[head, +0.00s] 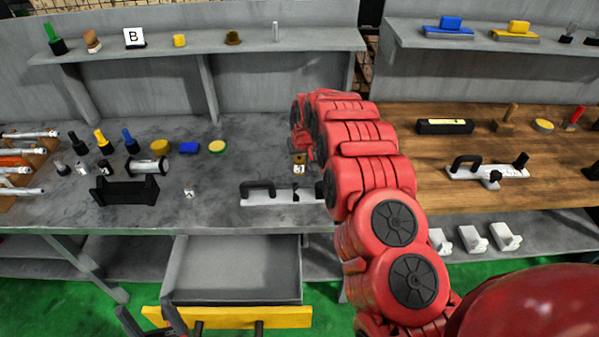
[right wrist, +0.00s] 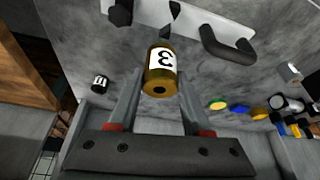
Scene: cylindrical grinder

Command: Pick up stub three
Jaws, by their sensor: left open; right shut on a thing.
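Stub three is a brass-coloured cylinder with a white label marked 3. It shows in the right wrist view (right wrist: 161,72) between the fingertips of my right gripper (right wrist: 158,92), and in the head view (head: 299,168) just below that gripper (head: 302,155). The right gripper is shut on it. I cannot tell whether the stub touches the grey bench (head: 235,170). My left gripper (head: 150,320) is open and empty at the lower left of the head view, in front of the drawer, partly cut off by the frame.
A white plate with a black handle (head: 258,192) lies just in front of the stub. A dark labelled cylinder (right wrist: 99,82) stands nearby, and a small pale stub (head: 190,190) stands further left. An open drawer (head: 235,270) juts out below. My right arm hides part of the bench.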

